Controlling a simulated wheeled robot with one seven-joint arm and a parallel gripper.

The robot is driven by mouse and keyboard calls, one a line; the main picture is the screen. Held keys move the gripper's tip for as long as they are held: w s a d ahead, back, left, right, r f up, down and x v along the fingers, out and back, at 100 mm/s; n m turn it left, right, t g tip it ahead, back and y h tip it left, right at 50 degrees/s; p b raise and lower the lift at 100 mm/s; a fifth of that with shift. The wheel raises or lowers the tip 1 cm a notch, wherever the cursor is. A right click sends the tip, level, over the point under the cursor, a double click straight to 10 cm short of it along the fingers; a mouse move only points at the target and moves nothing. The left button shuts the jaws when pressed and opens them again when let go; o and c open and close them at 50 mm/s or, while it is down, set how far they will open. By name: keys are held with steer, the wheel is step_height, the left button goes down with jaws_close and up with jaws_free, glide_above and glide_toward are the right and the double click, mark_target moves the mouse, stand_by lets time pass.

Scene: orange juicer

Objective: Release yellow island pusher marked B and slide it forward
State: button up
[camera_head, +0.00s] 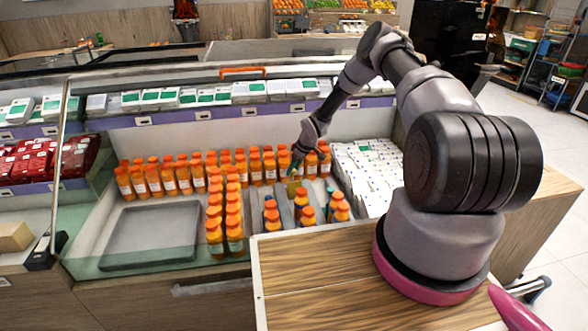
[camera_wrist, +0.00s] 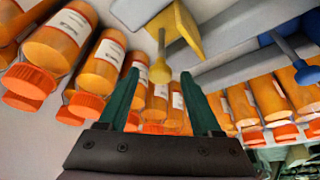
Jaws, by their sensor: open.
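The yellow pusher (camera_head: 292,187) stands in the refrigerated case between rows of orange juice bottles, at the far end of the grey lane dividers. In the wrist view it shows as a yellow plate (camera_wrist: 182,30) with a yellow rod and round knob (camera_wrist: 160,72). No letter B is readable on it. My gripper (camera_head: 293,169) is just above and at the pusher in the head view. In the wrist view my gripper (camera_wrist: 159,78) has its two green fingers apart, with the knob appearing between the tips. Neither finger visibly touches it.
Orange juice bottles (camera_wrist: 58,40) stand close on the left, and more bottles (camera_wrist: 270,97) on the right. A blue pusher (camera_wrist: 292,52) is to the right of the yellow one. White cartons (camera_head: 368,170) fill the case's right side. A grey tray (camera_head: 150,238) lies empty at left.

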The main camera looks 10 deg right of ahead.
steer(key=shift+c, duration=0.3)
jaws_close()
stand_by(1.1)
